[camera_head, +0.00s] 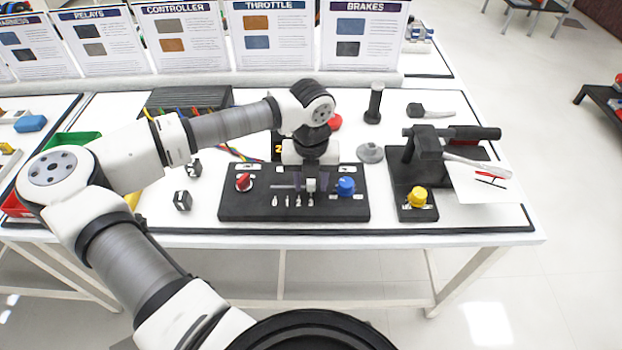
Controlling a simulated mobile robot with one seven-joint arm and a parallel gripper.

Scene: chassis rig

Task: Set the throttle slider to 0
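The throttle panel (240,207) is a black board lying on the white table. A small grey block, which looks like the slider knob (311,185), sits right of the panel's middle. A thin grey track (283,187) runs to its left, with several small white marks (287,201) below. My gripper (308,174) points down over the panel, right at the grey block. Its fingers are dark and small here, and partly merge with the black panel. I cannot tell whether they touch the block or how far apart they are.
On the panel are a red knob (243,182) at left and a blue knob (346,186) close right of my gripper. A brake unit with a yellow button (417,197) stands further right. Small black cubes (182,200) lie to the left. Upright signs (273,37) line the back.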

